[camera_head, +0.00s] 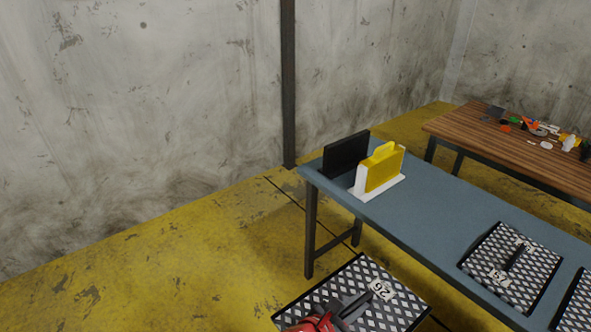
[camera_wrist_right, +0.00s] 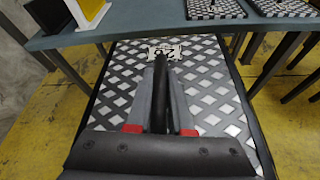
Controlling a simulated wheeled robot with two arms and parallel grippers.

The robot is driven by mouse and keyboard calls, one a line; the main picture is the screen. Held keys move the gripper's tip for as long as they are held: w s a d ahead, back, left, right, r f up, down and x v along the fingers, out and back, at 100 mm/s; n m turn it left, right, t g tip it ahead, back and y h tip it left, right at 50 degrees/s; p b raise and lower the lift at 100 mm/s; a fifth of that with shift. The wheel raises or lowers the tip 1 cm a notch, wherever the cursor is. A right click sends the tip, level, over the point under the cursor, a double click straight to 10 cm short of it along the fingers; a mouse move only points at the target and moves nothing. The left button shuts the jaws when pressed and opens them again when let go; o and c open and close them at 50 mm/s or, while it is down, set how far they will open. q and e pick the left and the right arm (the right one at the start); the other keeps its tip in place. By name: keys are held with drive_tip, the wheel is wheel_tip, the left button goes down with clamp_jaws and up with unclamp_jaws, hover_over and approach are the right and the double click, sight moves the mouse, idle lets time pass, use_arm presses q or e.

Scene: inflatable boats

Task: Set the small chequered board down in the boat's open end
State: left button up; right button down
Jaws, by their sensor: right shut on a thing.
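A chequered board (camera_head: 345,279) with a black rim, a black handle and a white number label is at the bottom of the head view. It hangs in front of the blue-grey table, apart from the floor as far as I can tell. My right gripper (camera_head: 352,306) is shut on its handle. In the right wrist view the gripper (camera_wrist_right: 161,82) has the dark handle between its fingers, and the board (camera_wrist_right: 207,99) spreads out beneath. Two similar boards lie on the table, one whole (camera_head: 484,270) and one cut off (camera_head: 578,310). No boat shows. My left gripper is out of view.
The blue-grey table (camera_head: 410,215) carries a yellow-and-white stand (camera_head: 383,170) and a black upright panel (camera_head: 345,153) at its far left end. A wooden table (camera_head: 460,130) with small clutter stands behind. Yellow floor (camera_head: 180,255) is clear at left.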

sight(345, 278)
drive_tip(key=shift+w+d+f+b, duration=0.5)
drive_tip(key=shift+w+d+f, duration=1.45)
drive_tip(key=shift+w+f, duration=1.9)
drive_tip(key=s+a+f+n+t+y, duration=0.2)
drive_tip(key=s+f+n+y, duration=0.15)
drive_tip(key=f, duration=0.55)
drive_tip(key=a+r+n+t+y, duration=0.2)
drive_tip(key=a+r+n+y, duration=0.4)
drive_tip(key=a, duration=0.2)
drive_tip(key=shift+m+t+h, duration=0.3)
drive_tip(key=shift+m+h, duration=0.15)
drive_tip(key=shift+m, duration=0.3)
drive_tip(key=w+d+r, duration=0.1)
drive_tip(key=w+d, duration=0.1)
drive_tip(key=w+d+r, duration=0.1)
drive_tip(key=w+r, duration=0.1)
drive_tip(key=w, duration=0.1)
drive_tip(key=w+d+r, duration=0.2)
drive_tip(key=shift+w+d+r, duration=0.25)
drive_tip(key=shift+w+d, duration=0.05)
drive_tip(key=w+d+r, duration=0.2)
drive_tip(key=w+r, duration=0.1)
drive_tip(key=r, duration=0.2)
drive_tip(key=w+d+r+n+y, duration=0.1)
drive_tip(key=w+d+r, duration=0.1)
drive_tip(key=r, duration=0.3)
drive_tip(key=shift+w+d+r, duration=0.25)
drive_tip(key=shift+w+r, duration=0.1)
drive_tip(key=shift+w, duration=0.5)
